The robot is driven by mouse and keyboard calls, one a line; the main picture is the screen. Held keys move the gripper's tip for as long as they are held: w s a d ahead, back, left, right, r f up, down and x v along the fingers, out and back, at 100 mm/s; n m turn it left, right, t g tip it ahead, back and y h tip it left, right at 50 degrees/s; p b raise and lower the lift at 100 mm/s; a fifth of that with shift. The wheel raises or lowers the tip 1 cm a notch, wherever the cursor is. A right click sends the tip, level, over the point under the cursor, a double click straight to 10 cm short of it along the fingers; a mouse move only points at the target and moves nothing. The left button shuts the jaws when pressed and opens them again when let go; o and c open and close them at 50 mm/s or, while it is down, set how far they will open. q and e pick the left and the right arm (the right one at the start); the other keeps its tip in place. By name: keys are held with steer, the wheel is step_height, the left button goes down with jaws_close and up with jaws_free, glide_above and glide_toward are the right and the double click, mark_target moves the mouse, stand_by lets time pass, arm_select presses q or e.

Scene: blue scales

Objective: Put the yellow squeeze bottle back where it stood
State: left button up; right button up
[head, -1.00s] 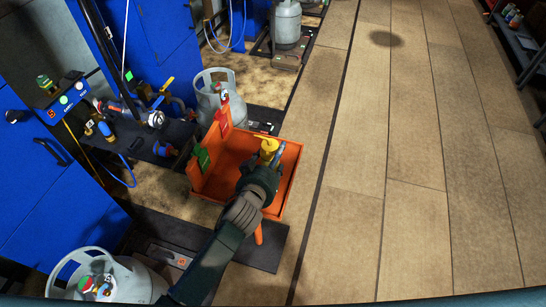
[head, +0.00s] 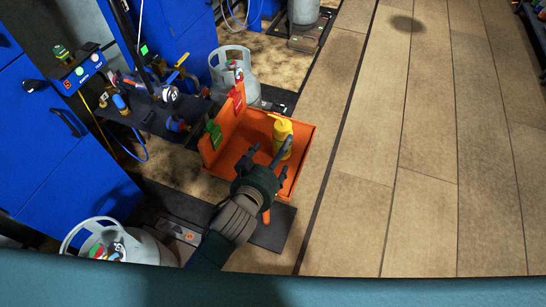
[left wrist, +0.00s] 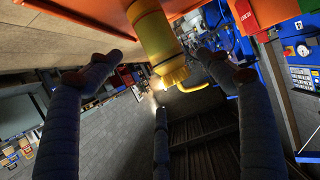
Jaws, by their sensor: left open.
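The yellow squeeze bottle (head: 282,137) stands upright in the orange tray (head: 305,150), near its right side. In the left wrist view the bottle (left wrist: 152,32) appears inverted, with its bent nozzle towards the lower right and its base at the orange surface (left wrist: 75,12). My left gripper (head: 266,154) is open on the near side of the bottle, and one finger overlaps the bottle's lower part in the head view. In the left wrist view the spread fingers (left wrist: 160,56) lie either side of the bottle, with visible gaps. My right gripper is not in view.
Green (head: 214,133) and red (head: 238,97) tags are on the tray's left wall. Grey gas cylinders stand behind (head: 235,67) and at the near left (head: 140,245). A dark shelf with valves (head: 150,110) is at left. The wooden floor at right is clear.

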arm_select(q)
steer(key=shift+v, duration=1.35)
steer(key=shift+a, duration=0.1)
